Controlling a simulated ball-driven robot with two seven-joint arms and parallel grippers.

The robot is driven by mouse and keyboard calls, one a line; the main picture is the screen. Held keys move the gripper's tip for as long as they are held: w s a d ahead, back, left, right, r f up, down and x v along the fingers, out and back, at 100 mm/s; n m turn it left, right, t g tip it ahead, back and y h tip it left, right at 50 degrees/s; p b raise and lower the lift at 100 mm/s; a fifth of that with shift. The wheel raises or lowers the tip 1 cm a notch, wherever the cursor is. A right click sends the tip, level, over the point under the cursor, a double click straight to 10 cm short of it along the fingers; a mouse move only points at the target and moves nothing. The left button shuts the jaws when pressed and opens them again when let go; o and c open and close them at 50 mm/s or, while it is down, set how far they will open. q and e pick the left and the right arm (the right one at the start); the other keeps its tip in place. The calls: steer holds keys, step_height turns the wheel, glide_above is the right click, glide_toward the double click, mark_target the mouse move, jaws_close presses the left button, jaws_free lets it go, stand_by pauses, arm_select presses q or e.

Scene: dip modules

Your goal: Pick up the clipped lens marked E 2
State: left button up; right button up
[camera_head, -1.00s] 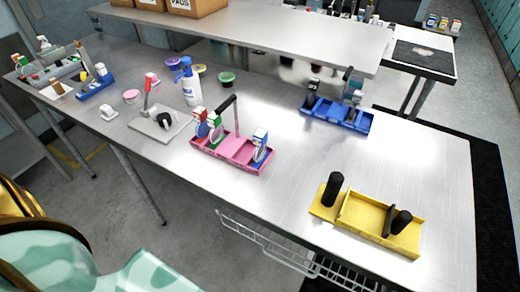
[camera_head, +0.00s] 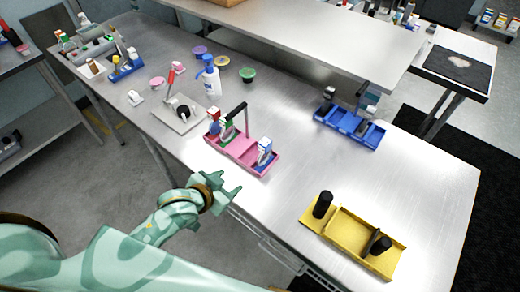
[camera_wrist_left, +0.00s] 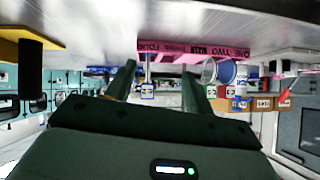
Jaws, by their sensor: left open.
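A pink tray (camera_head: 248,165) on the bench holds several clipped lenses. A blue-clipped lens (camera_head: 265,152) stands at its right end. A green-clipped lens (camera_head: 227,132) and a red-clipped lens (camera_head: 214,127) stand at its left end. I cannot read which one is marked E 2. My left gripper (camera_head: 232,184) is open and empty, in front of the tray and apart from it. In the left wrist view, which is upside down, the pink tray (camera_wrist_left: 190,50) lies beyond the open fingers, and the blue-clipped lens (camera_wrist_left: 147,91) shows between them. My right gripper is not in view.
A yellow tray (camera_head: 345,242) with black posts stands at the front right. A blue tray (camera_head: 345,125) is farther back. A metal plate with a red lever (camera_head: 171,78) and a spray bottle (camera_head: 208,80) stand left of the pink tray. The bench between the trays is clear.

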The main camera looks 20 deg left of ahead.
arm_select(q)
steer(key=n+t+h, duration=0.1)
steer(key=t+h, duration=0.1)
glide_toward(259, 149)
steer(key=b+x, duration=0.1)
steer(key=x, duration=0.7)
steer(key=shift+d+r, duration=0.1)
steer(key=x, duration=0.2)
steer(key=b+x, duration=0.1)
steer(key=x, duration=0.3)
steer(key=shift+s+d+b, duration=0.15)
steer(key=shift+d+b, duration=0.1)
steer(key=shift+b, duration=0.05)
steer(key=shift+s, duration=0.1)
steer(key=shift+c, duration=1)
steer(key=c, duration=0.9)
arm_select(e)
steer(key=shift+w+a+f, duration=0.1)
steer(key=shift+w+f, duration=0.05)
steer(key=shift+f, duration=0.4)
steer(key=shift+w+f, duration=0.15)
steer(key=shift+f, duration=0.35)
